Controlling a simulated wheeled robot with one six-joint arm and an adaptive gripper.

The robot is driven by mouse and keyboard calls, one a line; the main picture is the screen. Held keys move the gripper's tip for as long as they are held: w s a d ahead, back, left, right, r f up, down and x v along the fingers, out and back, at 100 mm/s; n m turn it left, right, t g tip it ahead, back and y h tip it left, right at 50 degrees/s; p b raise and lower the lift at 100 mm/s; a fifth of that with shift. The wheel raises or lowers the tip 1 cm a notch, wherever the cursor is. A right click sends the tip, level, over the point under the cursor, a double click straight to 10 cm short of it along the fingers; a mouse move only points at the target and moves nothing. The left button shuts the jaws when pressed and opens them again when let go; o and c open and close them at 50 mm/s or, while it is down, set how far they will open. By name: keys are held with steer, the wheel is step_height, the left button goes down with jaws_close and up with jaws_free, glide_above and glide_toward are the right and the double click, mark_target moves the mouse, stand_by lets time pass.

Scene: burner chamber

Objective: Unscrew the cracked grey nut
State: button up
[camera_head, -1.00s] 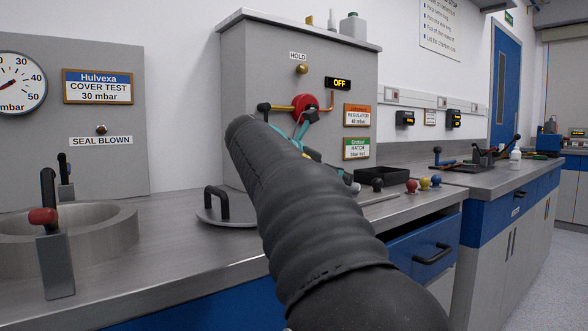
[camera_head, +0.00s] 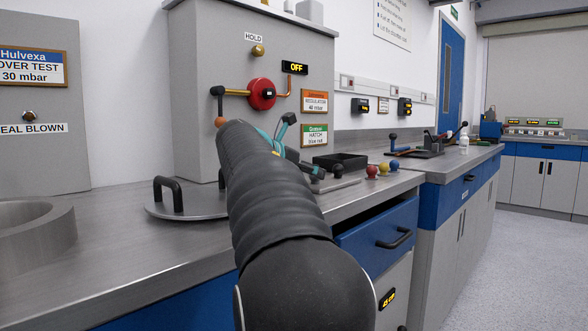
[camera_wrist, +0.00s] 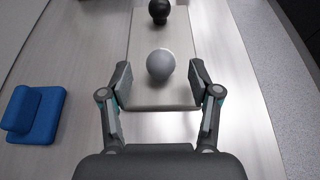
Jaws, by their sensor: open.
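In the wrist view a round, smooth grey knob-like piece (camera_wrist: 160,65), which fits the grey nut, sits on a pale rectangular plate (camera_wrist: 150,98). No crack can be made out on it. My gripper (camera_wrist: 162,76) is open, with one fingertip on each side of the grey piece. There seem to be narrow gaps, but I cannot tell how far above or around it the tips are. A black ball-shaped piece (camera_wrist: 159,10) stands farther along the same plate. In the head view my arm hides most of the gripper, and the grey piece cannot be made out.
A blue block (camera_wrist: 34,115) lies left of the plate. In the head view red (camera_head: 371,171), yellow (camera_head: 383,170) and blue (camera_head: 395,165) knobs stand near a black tray (camera_head: 340,161). A round lid with a handle (camera_head: 170,208) lies at left. A drawer (camera_head: 378,238) is below.

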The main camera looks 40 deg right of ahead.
steer(key=shift+x, duration=1.8)
steer(key=shift+c, duration=0.2)
jaws_close()
steer(key=shift+s+r, duration=0.1)
steer(key=shift+s+n+t, duration=0.1)
steer(key=shift+n+t, duration=0.6)
steer(key=shift+t, duration=0.1)
steer(key=shift+r+n+t+y+p, duration=0.1)
steer(key=shift+n+t+y+p, duration=0.3)
steer(key=shift+n+t+p, duration=0.35)
steer(key=shift+f+n+t+p, duration=0.2)
steer(key=shift+n+t+p, duration=0.15)
steer(key=shift+n+t, duration=0.25)
steer(key=shift+r+n+t+y+p, duration=0.25)
steer(key=shift+t+y+p, duration=0.15)
steer(key=shift+p, duration=0.35)
